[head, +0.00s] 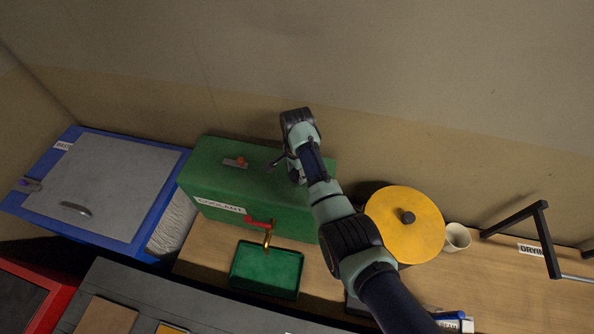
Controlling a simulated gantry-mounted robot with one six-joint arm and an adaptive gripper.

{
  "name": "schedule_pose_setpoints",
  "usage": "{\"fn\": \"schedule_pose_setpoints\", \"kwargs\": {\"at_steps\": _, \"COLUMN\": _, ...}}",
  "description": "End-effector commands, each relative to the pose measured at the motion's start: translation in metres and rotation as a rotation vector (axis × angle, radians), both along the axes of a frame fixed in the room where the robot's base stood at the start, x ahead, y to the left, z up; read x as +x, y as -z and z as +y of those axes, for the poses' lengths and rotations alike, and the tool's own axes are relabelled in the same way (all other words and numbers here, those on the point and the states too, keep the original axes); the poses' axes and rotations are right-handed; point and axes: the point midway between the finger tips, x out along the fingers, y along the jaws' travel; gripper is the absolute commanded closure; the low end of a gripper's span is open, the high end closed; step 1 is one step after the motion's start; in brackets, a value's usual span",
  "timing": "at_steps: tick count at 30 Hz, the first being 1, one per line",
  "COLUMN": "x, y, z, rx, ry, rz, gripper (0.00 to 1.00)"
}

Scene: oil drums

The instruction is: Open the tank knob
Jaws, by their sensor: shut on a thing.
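A green tank (210,180) labelled COOLANT stands on the wooden bench against the wall. An orange-red knob (240,160) on a small grey plate sits on its top. A brass tap with a red handle (259,223) projects from its front, above a green tray (266,270). My gripper (279,163) is low over the right part of the tank's top, to the right of the orange-red knob and apart from it in the picture. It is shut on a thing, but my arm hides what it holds.
A blue bin (140,225) with a grey lid stands left of the tank. A round yellow lid (405,225) with a dark knob and a pale cup (457,237) are to the right. A black frame (535,225) stands at the far right. The wall is close behind.

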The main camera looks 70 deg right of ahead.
Motion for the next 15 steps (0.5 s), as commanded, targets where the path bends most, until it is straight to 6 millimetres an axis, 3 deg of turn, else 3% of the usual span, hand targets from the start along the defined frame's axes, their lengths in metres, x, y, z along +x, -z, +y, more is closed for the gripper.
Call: {"fn": "schedule_pose_setpoints", "kwargs": {"at_steps": 15, "x": -0.0003, "y": -0.0023, "z": 0.0002, "rx": 0.002, "ry": -0.442, "rz": 0.001, "gripper": 0.87}}
